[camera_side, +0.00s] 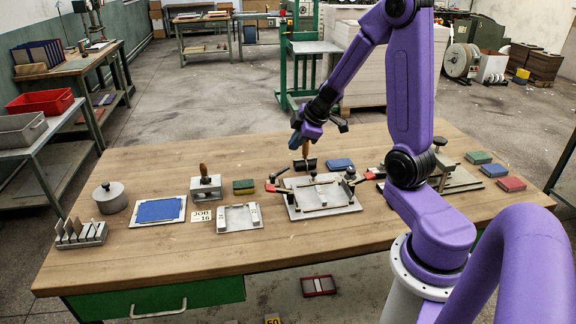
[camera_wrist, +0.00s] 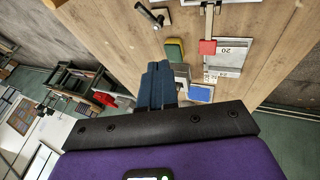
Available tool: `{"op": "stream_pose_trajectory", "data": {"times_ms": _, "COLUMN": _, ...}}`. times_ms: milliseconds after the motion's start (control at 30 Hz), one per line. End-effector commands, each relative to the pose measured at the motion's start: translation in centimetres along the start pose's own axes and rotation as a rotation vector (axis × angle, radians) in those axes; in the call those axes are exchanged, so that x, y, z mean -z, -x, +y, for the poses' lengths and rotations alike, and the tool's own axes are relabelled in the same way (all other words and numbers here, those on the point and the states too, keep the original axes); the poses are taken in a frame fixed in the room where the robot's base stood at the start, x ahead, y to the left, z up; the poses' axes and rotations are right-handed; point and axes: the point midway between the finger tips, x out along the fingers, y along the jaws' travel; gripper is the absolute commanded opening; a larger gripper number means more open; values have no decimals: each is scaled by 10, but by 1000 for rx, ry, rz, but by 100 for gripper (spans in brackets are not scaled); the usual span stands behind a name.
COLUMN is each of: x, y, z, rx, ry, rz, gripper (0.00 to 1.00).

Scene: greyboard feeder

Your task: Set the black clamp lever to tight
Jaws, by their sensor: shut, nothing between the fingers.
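A light metal fixture plate (camera_side: 321,208) with a frame on it lies right of the table's middle. A small black lever (camera_side: 350,173) stands at its right rear corner. Other dark lever parts and a red grip (camera_side: 271,188) show at its left side. Which part is the black clamp lever, and its setting, are too small to tell. My gripper (camera_side: 295,142) is above the back of the table, behind and above the fixture, touching nothing. In the wrist view its dark blue fingers (camera_wrist: 157,84) are together and empty. A red grip (camera_wrist: 207,47) shows there too.
A black roller with a wooden handle (camera_side: 305,164) stands behind the fixture. A green-yellow sponge (camera_side: 244,187), a blue block (camera_side: 340,164), a wooden-handled block (camera_side: 206,186) and a tray (camera_side: 240,217) surround it. The table's front edge is clear.

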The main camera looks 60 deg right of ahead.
Motion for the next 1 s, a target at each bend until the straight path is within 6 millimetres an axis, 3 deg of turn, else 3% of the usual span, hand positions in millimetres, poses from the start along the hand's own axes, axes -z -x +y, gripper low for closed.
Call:
{"op": "stream_pose_trajectory", "data": {"times_ms": 100, "x": -16, "y": -2, "z": 0, "rx": 36, "ry": -13, "rz": -13, "gripper": 0}}
{"op": "stream_pose_trajectory", "data": {"times_ms": 300, "x": -27, "y": -4, "z": -2, "rx": 65, "ry": -20, "rz": -22, "gripper": 0}}
{"op": "stream_pose_trajectory", "data": {"times_ms": 733, "x": -27, "y": -4, "z": -2, "rx": 67, "ry": -20, "rz": -22, "gripper": 0}}
{"op": "stream_pose_trajectory", "data": {"times_ms": 1000, "x": -27, "y": -16, "z": -2, "rx": 67, "ry": -21, "rz": -18, "gripper": 0}}
